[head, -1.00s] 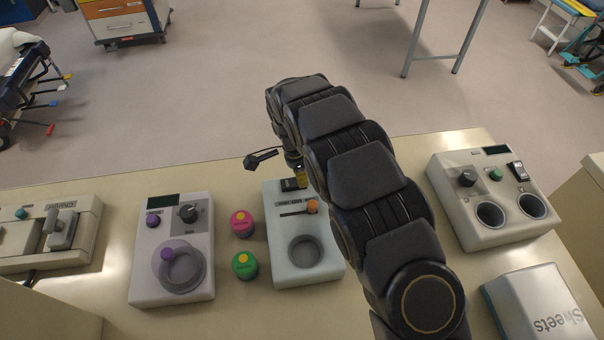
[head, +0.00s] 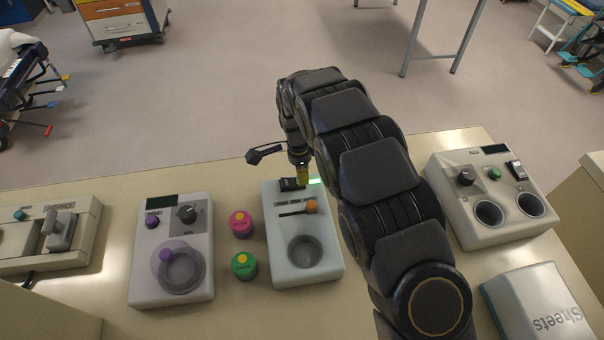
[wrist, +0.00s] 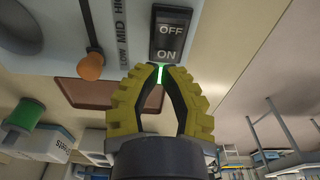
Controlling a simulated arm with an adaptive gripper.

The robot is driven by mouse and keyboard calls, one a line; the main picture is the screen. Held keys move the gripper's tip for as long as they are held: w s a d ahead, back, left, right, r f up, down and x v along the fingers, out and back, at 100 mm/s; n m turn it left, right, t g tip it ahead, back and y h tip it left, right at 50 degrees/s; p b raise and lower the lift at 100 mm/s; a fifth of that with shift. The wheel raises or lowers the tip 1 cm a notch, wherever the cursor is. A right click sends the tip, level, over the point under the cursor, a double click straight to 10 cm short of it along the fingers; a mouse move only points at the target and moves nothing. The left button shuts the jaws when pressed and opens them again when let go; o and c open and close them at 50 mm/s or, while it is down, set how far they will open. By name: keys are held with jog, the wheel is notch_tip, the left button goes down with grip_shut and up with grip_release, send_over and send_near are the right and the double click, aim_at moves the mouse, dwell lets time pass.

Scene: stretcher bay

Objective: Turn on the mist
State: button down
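The pale mist device (head: 283,262) stands in the middle of the table, with a round well and a slider with an orange knob (head: 311,207). Its black rocker switch (head: 291,184) is at the far end. In the wrist view the switch (wrist: 170,36) reads OFF and ON, and the slider is marked LOW, MID and HIGH. My gripper (wrist: 159,70) has its yellow fingertips together, just off the ON end; I cannot tell if they touch it. A green light (head: 314,182) glows beside the switch and shows between the fingertips. Which half is pressed is unclear.
Pink (head: 241,224) and green (head: 243,265) canisters stand left of the device. Further left is a unit with a purple knob (head: 166,255). At right are a two-well unit (head: 512,232) and a Sheets box (head: 537,305). My arm crosses over the table right of the device.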

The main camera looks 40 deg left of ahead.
jog(key=shift+r, duration=0.1)
notch_tip(320, 180, up, 14)
jog(key=w+d, duration=0.1)
jog(key=shift+w+d+f, duration=0.2)
jog(key=shift+w+d, duration=0.05)
jog(key=shift+d, duration=0.05)
dwell(0.5)
jog(key=s+d+r+n, duration=0.1)
jog(key=d+r, duration=0.2)
jog(key=d, duration=0.5)
jog(key=s+d+r+n+g, duration=0.1)
jog(key=s+d+r, duration=0.15)
jog(key=d, duration=0.55)
jog(key=d+r+n, duration=0.1)
jog(key=d+r, duration=0.3)
jog(key=d, duration=0.3)
jog(key=s+d+n, duration=0.3)
jog(key=s+d, duration=0.3)
jog(key=s, duration=0.4)
jog(key=s+d+f+n+g, duration=0.1)
jog(key=s+d+n, duration=0.2)
jog(key=s+d, duration=0.3)
jog(key=s, duration=0.4)
jog(key=shift+s+f+y, duration=0.15)
jog(key=shift+s+y, duration=0.15)
jog(key=shift+s, duration=0.05)
